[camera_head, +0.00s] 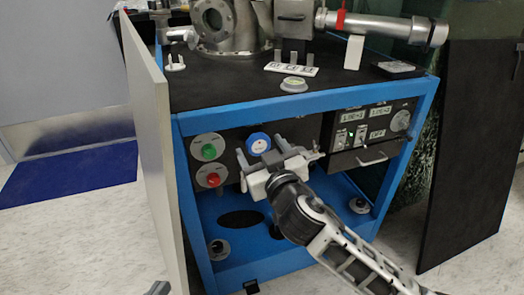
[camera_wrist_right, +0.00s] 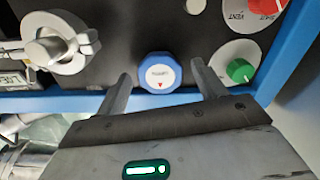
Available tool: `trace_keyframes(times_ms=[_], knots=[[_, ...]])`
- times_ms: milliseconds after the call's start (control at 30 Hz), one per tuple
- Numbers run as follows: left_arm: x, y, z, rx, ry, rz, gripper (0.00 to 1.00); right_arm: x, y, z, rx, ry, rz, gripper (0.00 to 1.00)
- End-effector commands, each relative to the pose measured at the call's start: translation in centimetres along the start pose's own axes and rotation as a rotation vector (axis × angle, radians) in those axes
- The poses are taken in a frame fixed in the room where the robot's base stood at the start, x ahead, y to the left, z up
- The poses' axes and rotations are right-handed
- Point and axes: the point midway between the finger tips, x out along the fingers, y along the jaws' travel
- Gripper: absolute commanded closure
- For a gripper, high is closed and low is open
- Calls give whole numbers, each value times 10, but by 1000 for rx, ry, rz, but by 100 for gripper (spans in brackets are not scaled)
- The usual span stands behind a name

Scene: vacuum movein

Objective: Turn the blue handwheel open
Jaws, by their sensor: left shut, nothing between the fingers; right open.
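The blue handwheel (camera_head: 258,142) is a round knob with a white centre label on the black front panel of the blue-framed cabinet. In the right wrist view the handwheel (camera_wrist_right: 160,73) lies between the two fingertips, with a red pointer mark on its label. My right gripper (camera_head: 261,150) is open in front of it, one finger on each side. Gaps show between the fingers (camera_wrist_right: 160,70) and the wheel's rim; how deep the fingers reach is unclear. Only a tip of my left gripper (camera_head: 158,288) shows at the bottom edge, shut and away from the wheel.
A green knob (camera_head: 208,152) and a red knob (camera_head: 213,179) sit left of the handwheel. An instrument module (camera_head: 372,130) with displays and a handle is at the right. An open white door panel (camera_head: 160,150) stands at the cabinet's left. Metal vacuum fittings (camera_head: 222,25) stand on top.

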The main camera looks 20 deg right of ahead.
Motion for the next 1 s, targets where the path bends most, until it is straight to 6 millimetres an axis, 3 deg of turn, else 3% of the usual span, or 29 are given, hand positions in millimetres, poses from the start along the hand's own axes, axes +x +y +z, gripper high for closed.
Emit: trace_keyframes(times_ms=[133, 167, 300, 667, 1000], knots=[[0, 0, -1, -1, 4, 0, 100, 0, 0, 0, 0, 0, 0, 30], [0, 0, -2, -1, 4, 0, 100, 0, 0, 0, 0, 0, 0, 35], [0, 0, -1, -1, 4, 0, 100, 0, 0, 0, 0, 0, 0, 74], [0, 0, -2, 9, -3, -7, 100, 0, 0, -1, -35, 0, 1, 74], [-5, -3, 0, 61, -49, -37, 100, 0, 1, -3, -251, -1, 1, 74]])
